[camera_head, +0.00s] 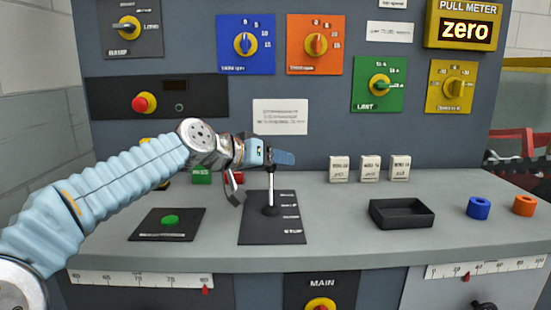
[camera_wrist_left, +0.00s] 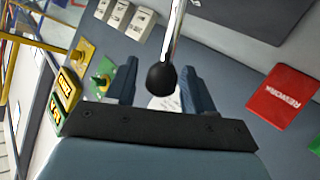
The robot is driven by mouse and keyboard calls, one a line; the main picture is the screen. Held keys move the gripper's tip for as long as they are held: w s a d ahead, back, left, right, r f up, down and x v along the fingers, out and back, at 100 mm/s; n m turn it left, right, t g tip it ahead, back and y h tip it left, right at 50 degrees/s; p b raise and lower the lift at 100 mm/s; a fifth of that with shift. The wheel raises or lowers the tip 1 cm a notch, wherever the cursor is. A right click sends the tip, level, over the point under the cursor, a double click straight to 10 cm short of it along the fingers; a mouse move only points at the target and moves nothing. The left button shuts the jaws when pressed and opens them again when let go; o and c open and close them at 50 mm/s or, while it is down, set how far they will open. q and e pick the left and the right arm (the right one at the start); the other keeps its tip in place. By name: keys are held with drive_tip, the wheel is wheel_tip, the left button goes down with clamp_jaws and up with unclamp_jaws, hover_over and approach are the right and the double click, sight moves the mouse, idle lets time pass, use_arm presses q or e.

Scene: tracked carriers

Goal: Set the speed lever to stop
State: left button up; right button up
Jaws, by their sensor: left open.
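The speed lever (camera_head: 270,192) is a thin silver rod standing about upright from a black plate (camera_head: 257,230) on the console. The plate has several white labels down its right side, with STOP (camera_head: 293,231) nearest the front edge. My left gripper (camera_head: 282,157) is at the top of the lever, open. In the left wrist view the lever's black knob (camera_wrist_left: 161,77) sits between the two open blue fingers, with a visible gap on each side. The gripper partly hides the knob in the head view. My right gripper is not in view.
A green button (camera_head: 171,219) on a black pad lies left of the lever plate. Dial panels cover the upright wall behind. A red card (camera_wrist_left: 283,93) shows in the wrist view.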

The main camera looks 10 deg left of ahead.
use_arm(q)
drive_tip(key=shift+w+d+f, duration=0.1)
drive_tip(key=shift+w+d, duration=0.1)
clamp_jaws()
idle(0.3)
